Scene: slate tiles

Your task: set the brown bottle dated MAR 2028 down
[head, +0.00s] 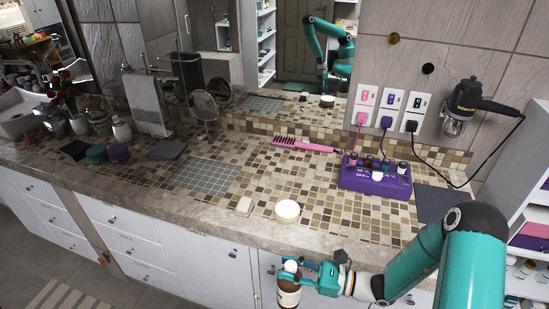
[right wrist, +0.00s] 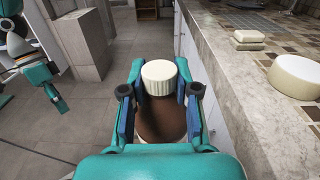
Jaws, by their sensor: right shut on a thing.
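My right gripper (head: 292,272) is shut on a brown bottle (head: 288,293) with a white cap. It holds the bottle in front of the counter's front edge, apart from the counter. In the right wrist view the ribbed white cap and brown shoulder (right wrist: 162,122) sit between the fingers of the right gripper (right wrist: 160,91), with floor behind. No date on the bottle can be read. The tiled counter (head: 335,225) lies beyond the bottle. A teal part of my other arm shows at the left of the right wrist view; its gripper's state is unclear.
Near the front edge are a round cream jar (head: 287,211) and a cream soap-like block (head: 244,206). A purple rack (head: 372,180) with small bottles, a dark mat (head: 440,203) and a pink brush (head: 305,145) are farther back. Tiles right of the round jar are clear.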

